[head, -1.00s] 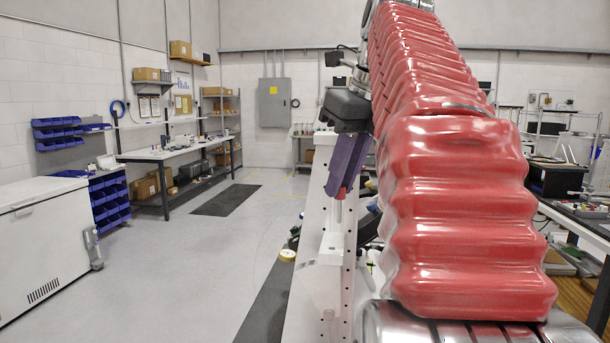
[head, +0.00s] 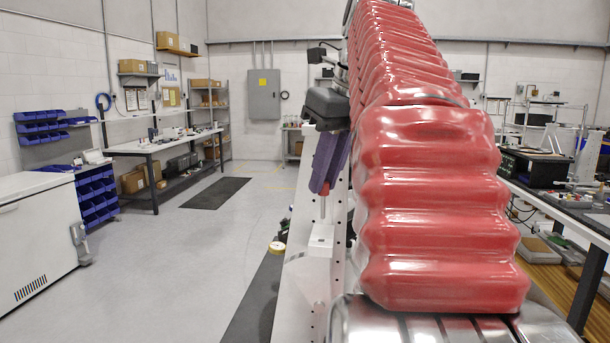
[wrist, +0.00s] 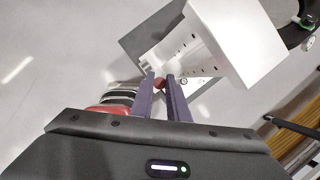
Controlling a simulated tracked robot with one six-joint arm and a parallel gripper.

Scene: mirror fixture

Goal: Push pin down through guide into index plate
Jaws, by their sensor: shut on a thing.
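My gripper (head: 320,188) has purple fingers pointing down beside the white perforated fixture (head: 293,285) in the head view. A thin pale pin (head: 323,207) extends below the fingertips. It stands roughly upright over a white guide block (head: 320,241) on the fixture's face. I cannot tell whether its lower tip is in the guide hole. In the wrist view my gripper (wrist: 160,77) is shut on the pin, whose round reddish-brown end (wrist: 159,84) shows between the fingers. The index plate is not clearly visible.
My red-sleeved arm hides much of what lies behind it. The floor farther left is clear, up to a white chest (head: 38,235). A cluttered bench (head: 590,225) stands at right.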

